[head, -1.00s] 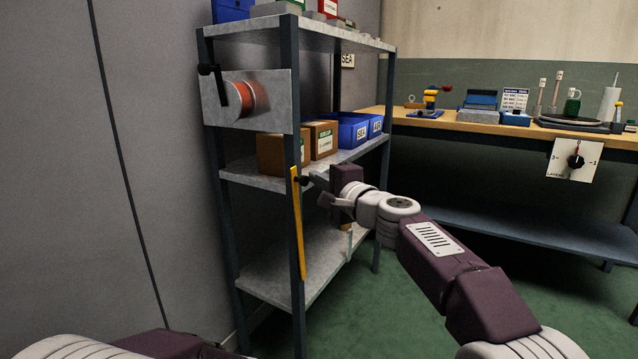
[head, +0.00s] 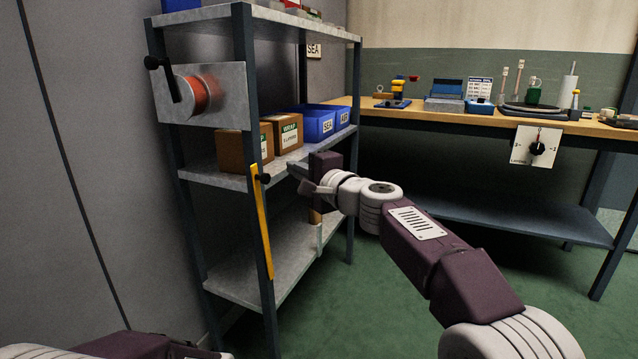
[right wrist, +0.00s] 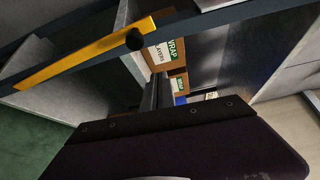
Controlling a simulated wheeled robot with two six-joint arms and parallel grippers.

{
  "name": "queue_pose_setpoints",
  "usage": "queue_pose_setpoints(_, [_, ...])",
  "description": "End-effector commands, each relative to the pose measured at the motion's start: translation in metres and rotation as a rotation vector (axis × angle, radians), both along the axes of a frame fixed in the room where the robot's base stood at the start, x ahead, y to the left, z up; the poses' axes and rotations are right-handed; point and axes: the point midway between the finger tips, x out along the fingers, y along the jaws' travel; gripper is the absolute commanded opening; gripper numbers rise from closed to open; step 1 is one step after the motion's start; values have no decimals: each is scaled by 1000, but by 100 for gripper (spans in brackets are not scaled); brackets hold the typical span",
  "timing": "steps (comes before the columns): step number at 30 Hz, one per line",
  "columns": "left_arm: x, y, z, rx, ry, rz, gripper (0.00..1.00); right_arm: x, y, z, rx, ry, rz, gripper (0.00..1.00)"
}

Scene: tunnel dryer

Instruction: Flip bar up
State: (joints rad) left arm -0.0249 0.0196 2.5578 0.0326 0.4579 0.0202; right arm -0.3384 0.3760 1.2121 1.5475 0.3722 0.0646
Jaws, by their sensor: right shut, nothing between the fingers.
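The yellow bar (head: 262,225) hangs down, nearly upright, along the shelf's front right post in the head view. A black knob (head: 264,179) is near its upper end. In the right wrist view the yellow bar (right wrist: 85,57) runs slantwise at the upper left, with the black knob (right wrist: 134,39) at its upper end. My right gripper (head: 296,177) is shut and empty, to the right of the knob and apart from it. Its dark fingers (right wrist: 155,92) also show in the right wrist view. My left gripper is out of view.
The grey metal shelf (head: 210,178) holds cardboard boxes (head: 288,134) and blue bins (head: 318,125). A cable reel with a black crank (head: 164,78) is on its upper front. A workbench (head: 440,113) with a dial plate (head: 536,147) stands behind right. Green floor is clear in front.

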Motion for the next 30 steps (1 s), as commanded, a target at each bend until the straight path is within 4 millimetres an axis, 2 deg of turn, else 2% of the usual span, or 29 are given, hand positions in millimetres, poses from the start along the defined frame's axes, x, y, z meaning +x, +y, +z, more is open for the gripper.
queue_pose_setpoints(1, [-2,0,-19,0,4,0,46,-10,-9,-13,2,-2,-1,0])
queue_pose_setpoints(3, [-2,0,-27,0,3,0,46,-21,-21,-16,2,-3,-3,0])
queue_pose_setpoints(10, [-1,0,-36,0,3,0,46,-46,-49,-21,1,-3,-4,0])
queue_pose_setpoints(23, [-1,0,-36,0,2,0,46,-53,-55,-21,2,-3,-3,0])
queue_pose_setpoints(26, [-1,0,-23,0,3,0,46,-51,-60,-7,2,-5,-14,0])
queue_pose_setpoints(28, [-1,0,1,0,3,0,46,-48,-72,20,3,-10,-36,0])
queue_pose_setpoints(29, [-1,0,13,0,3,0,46,-47,-78,27,0,1,-47,0])
queue_pose_setpoints(30, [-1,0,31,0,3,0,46,-45,-88,25,-31,33,-65,0])
